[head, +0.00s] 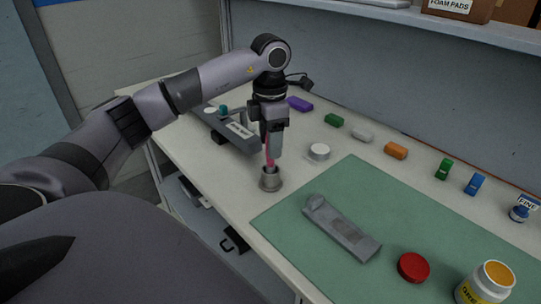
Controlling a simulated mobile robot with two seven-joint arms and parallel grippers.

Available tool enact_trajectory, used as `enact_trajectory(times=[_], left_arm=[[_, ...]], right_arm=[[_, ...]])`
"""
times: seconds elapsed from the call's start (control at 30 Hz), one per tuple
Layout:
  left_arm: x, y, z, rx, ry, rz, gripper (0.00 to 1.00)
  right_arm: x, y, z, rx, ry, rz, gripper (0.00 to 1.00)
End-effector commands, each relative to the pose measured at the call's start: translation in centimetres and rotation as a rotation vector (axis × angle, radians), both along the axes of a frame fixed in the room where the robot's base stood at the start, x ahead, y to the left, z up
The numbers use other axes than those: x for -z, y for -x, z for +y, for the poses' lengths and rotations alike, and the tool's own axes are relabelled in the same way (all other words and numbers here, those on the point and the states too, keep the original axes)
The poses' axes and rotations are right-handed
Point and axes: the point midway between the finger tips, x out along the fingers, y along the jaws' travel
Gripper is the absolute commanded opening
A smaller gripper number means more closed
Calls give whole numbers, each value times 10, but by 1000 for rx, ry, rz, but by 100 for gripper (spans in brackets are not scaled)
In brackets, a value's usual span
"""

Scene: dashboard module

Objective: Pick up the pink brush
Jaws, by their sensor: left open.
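The pink brush (268,158) stands upright in a small grey metal cup (270,181) on the white bench, left of the green mat. My left gripper (270,155) points down right over the cup, with its fingers at the brush's upper part. The jaws are open and the top of the brush is hidden by the gripper. I cannot tell whether a finger touches the brush. My right gripper is out of view.
A grey dashboard module (342,228) lies on the green mat (400,200). A red lid (413,267) and a yellow-labelled jar (484,285) are at the front right. A grey holder (232,130) stands behind the cup. Several coloured blocks line the back.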

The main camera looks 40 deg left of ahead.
Motion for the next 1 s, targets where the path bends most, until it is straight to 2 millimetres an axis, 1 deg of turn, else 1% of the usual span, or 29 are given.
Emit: enact_trajectory(times=[0.17,0.27,0.3,0.33,0.37,0.6,0.7,0.77,0.87,1.0], left_arm=[[0,0,0,0,0,0,53],[0,0,0,0,0,0,24],[0,0,0,0,0,0,11],[0,0,0,0,0,0,1],[0,0,0,0,0,0,0],[0,0,0,0,0,-1,0],[-5,-1,0,0,0,-2,0],[-12,-1,0,0,1,-5,0],[-30,-1,0,0,1,-6,0],[-61,-1,0,-1,-1,-5,0]], right_arm=[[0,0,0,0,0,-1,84],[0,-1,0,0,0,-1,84],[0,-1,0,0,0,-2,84],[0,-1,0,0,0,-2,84],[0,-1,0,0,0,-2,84],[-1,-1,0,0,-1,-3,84],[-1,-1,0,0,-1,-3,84],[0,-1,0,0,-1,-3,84],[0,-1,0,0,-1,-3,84],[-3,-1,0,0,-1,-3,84]])
